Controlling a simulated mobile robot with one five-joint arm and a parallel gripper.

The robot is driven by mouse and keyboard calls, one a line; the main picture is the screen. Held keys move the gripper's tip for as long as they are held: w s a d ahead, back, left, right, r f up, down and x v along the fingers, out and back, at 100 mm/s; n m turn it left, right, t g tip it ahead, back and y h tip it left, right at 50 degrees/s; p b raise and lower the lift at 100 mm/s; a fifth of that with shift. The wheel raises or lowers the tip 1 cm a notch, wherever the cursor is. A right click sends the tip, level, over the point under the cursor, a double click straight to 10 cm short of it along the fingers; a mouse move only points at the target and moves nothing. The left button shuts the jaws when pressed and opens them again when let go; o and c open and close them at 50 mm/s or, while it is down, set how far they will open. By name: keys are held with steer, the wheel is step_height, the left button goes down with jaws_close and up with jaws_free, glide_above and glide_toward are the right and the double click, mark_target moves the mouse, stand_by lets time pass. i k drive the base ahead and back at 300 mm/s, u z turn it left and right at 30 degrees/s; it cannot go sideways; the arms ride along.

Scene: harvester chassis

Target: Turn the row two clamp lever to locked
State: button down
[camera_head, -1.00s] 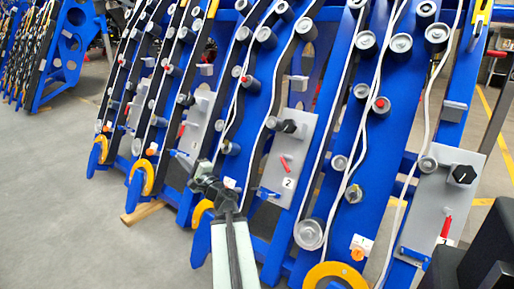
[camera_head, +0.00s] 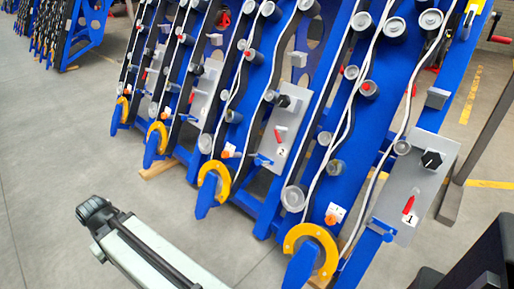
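The grey panel (camera_head: 262,147) marked 2 stands on the second chassis row from the right. Its small red lever (camera_head: 279,134) is tilted, with its upper end to the left. A black knob (camera_head: 284,102) is above the lever, and a blue bracket (camera_head: 263,160) is at the panel's lower edge. I cannot tell from the lever's tilt whether it is locked. My arm reaches in from the bottom left and ends in view at a dark joint, well left of the panel and apart from it. My gripper's fingers do not show.
The grey panel (camera_head: 391,190) marked 1, with its own red lever (camera_head: 409,205), is at the right. Yellow curved guards (camera_head: 312,243) on blue feet stick out along the row bottoms. White cables hang down the rows. The floor (camera_head: 60,160) at the left is clear.

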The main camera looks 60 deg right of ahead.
mark_target(275, 128)
steer(key=k, duration=0.85)
steer(key=u, duration=1.4)
steer(key=i, duration=1.25)
steer(key=z, duration=2.3)
steer(key=i, duration=1)
